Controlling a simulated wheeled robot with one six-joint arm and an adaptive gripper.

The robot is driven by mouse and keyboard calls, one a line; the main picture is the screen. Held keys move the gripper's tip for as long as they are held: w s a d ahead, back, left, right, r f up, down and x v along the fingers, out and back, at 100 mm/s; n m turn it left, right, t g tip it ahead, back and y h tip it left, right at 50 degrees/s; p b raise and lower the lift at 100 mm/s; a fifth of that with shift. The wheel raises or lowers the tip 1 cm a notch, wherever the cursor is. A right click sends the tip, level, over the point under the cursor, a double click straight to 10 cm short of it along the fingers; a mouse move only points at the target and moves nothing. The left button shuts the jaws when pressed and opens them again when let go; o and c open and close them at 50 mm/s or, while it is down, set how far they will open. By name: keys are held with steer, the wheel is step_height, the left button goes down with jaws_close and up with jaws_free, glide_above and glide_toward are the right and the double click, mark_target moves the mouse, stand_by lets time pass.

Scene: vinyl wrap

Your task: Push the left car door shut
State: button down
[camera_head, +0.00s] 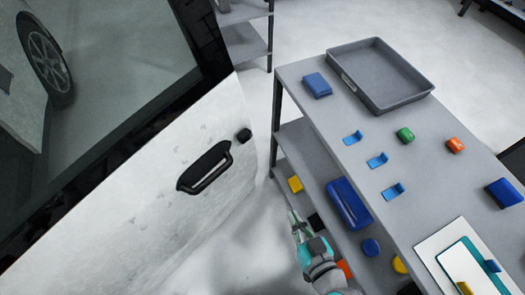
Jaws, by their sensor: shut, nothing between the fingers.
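The car door (135,215) is a white, speckled panel filling the lower left of the head view. It has a dark-framed window (110,80) and a black recessed handle (205,168). A small black round part (244,135) sits near its right edge. The door stands at an angle; its hinge side and the opening are not clearly visible. My gripper (294,218) is to the right of the door and apart from it in the picture, beside the grey shelf unit. Its fingers are shut and empty, pointing up the picture.
A grey shelf unit (365,185) stands close at the right, holding a grey tray (345,72), blue holders, squeegees and a tablet-like board (465,265). Its lower shelf holds a blue box (348,203). Free floor (225,240) shows between door and unit.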

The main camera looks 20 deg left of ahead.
mark_target(211, 154)
steer(key=w+a+r+n+g+y, duration=0.1)
steer(key=a+r+n+g+y, duration=0.55)
steer(key=a, duration=0.55)
steer(key=shift+t+h, duration=0.55)
steer(key=shift+h, duration=0.3)
steer(key=x, duration=0.9)
steer(key=r+x, duration=0.1)
steer(key=x, duration=0.3)
steer(key=shift+w+a, duration=0.25)
steer(key=shift+a+r, duration=0.1)
